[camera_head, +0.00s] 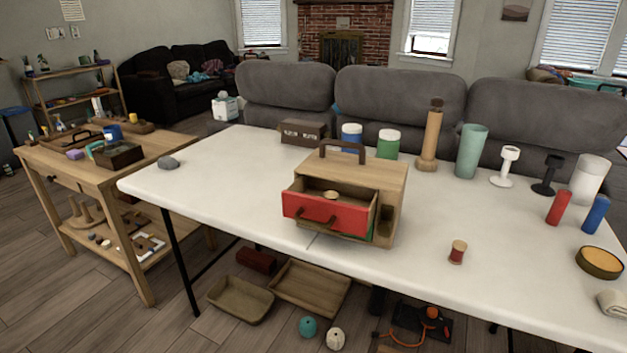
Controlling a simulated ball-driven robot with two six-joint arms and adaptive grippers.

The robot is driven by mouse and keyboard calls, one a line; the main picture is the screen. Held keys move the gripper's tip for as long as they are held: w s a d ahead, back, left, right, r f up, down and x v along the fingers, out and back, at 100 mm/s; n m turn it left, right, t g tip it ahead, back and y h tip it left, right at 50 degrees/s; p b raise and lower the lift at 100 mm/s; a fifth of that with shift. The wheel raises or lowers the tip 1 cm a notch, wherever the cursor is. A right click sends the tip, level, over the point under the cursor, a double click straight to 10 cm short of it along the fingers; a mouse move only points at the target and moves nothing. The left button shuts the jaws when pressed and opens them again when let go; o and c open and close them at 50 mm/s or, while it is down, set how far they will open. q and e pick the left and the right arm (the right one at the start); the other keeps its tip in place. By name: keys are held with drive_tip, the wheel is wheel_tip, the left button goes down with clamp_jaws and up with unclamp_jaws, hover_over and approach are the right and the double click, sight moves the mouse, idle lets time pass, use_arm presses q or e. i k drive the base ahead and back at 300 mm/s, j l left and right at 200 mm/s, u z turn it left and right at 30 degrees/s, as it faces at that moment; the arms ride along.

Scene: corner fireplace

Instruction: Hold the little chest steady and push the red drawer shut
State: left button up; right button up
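The little chest (384,179) is a light wooden box with a dark carrying handle (342,152) on top. It stands upright on the white table. Its red drawer (325,212) sticks out toward the front left and is open. A small round tan item (331,195) lies inside the drawer, which has two brown pulls on its front. A bit of green shows below the drawer at the chest's lower front. Neither of my grippers is in view.
The white table (230,185) is clear left of the chest except for a grey stone (168,162). A small spool (458,251) stands to its right. A dark box (303,131), jars (388,143), a wooden cylinder (430,135) and a green cup (470,151) stand behind.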

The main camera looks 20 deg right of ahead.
sight(354, 213)
drive_tip(key=i+j+z, duration=0.25)
drive_tip(key=z, duration=0.2)
drive_tip(key=i+j+z, duration=0.25)
drive_tip(key=j+z, duration=0.25)
drive_tip(key=i+j+z, duration=0.15)
drive_tip(key=j+z, duration=0.3)
drive_tip(key=l, duration=0.15)
